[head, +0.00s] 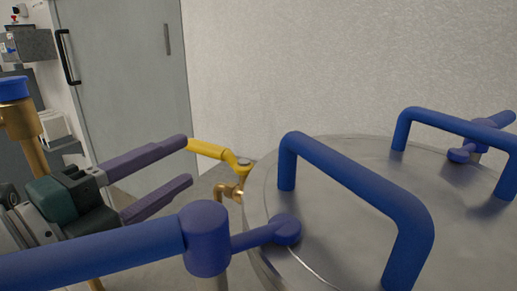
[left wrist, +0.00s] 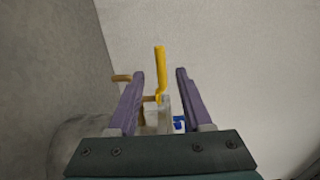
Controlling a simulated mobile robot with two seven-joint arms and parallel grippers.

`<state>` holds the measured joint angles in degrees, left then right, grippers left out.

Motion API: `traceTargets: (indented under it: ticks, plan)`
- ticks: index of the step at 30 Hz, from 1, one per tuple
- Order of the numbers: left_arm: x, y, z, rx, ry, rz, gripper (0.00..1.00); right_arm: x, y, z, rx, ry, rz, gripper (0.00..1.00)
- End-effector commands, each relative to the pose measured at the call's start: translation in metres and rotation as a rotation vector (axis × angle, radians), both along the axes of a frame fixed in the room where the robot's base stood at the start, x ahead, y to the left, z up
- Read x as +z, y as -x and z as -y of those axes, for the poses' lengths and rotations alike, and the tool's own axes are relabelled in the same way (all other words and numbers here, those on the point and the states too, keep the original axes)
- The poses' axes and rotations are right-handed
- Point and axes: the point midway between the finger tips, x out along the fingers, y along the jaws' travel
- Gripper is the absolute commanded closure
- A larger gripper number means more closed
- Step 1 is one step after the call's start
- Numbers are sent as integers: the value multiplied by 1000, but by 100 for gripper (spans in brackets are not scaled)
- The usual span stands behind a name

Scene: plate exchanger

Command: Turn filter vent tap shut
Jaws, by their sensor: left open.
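The vent tap has a yellow lever (head: 208,149) on a brass body (head: 234,189), at the rim of a round metal vessel. In the head view the lever points left from the tap, towards my gripper. My left gripper (head: 188,160) is open, with two long purple fingers; the upper fingertip is close to the lever's free end. In the left wrist view the yellow lever (left wrist: 160,72) stands upright in the picture, between the open fingers (left wrist: 160,76) with space on both sides. I cannot tell whether a finger touches it. My right gripper is not in view.
The steel lid (head: 345,240) carries a big blue handle (head: 355,180), with another behind it at right. A blue bar with a round joint (head: 206,238) crosses in front of my left gripper. A plain wall and grey door (head: 130,90) stand behind.

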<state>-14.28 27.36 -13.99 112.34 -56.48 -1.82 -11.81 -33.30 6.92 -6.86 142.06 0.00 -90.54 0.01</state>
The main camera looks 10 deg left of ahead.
Motion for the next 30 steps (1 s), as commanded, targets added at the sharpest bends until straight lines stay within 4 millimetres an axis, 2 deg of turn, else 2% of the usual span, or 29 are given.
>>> traceTargets:
  ticks: [9,15,20,28,30]
  plan:
    - [3,-51,18,3,2,2,50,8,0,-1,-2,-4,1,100]
    - [2,-75,27,4,4,1,50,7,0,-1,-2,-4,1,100]
    - [1,-83,30,3,3,-1,50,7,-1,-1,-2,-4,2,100]
    - [1,-84,30,3,3,-1,50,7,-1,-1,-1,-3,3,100]
    - [1,-84,30,3,3,-1,58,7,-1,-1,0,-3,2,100]
